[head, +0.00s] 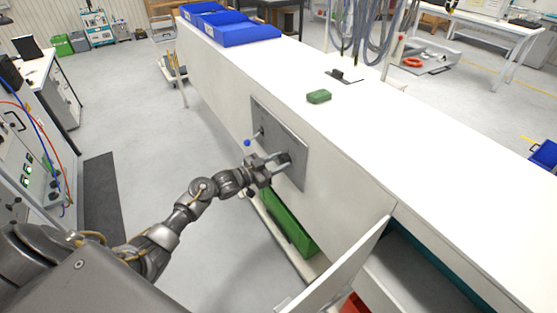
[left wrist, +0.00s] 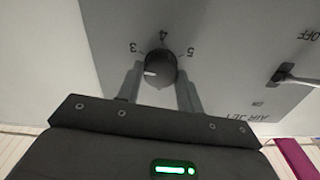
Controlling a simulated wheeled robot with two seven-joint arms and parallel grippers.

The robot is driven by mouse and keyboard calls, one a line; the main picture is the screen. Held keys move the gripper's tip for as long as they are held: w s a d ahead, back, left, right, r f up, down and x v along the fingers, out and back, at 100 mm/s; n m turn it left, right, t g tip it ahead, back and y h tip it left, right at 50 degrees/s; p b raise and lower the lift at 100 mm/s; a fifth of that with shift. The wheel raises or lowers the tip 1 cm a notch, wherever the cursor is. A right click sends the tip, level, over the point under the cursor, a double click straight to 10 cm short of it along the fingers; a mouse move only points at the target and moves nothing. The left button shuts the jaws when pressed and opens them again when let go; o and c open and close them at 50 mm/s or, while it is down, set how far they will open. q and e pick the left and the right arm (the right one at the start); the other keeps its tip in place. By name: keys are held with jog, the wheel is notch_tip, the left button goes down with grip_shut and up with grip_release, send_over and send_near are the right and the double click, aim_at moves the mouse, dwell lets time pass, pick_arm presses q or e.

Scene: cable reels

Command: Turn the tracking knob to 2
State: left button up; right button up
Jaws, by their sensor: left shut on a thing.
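The tracking knob (left wrist: 160,70) is dark and round, with a white mark on its left side in the left wrist view. The upside-down numbers 3, 4 and 5 arc over it; the mark points left, below the 3. No 2 can be read; a finger covers part of that area. My left gripper (left wrist: 159,86) is shut on the knob, one finger on each side. In the head view, my left gripper (head: 277,163) reaches the grey panel (head: 295,128) on the white counter's side and largely hides the knob. My right gripper is not in view.
A lever (left wrist: 292,77) marked OFF, ON and AIR JET sits on the same panel; its blue ball end (head: 247,142) shows in the head view. An open door flap (head: 345,265) stands out from the counter (head: 400,140) at lower right. A green bin (head: 288,222) lies below.

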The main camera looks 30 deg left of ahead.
pick_arm(q)
jog(key=n+p, duration=0.2)
jog(key=n, duration=0.2)
jog(key=shift+r, duration=0.15)
jog(key=shift+w+a+n+p, duration=0.1)
jog(key=shift+n+p, duration=0.5)
jog(key=shift+n, duration=1.3)
jog(key=o, duration=1)
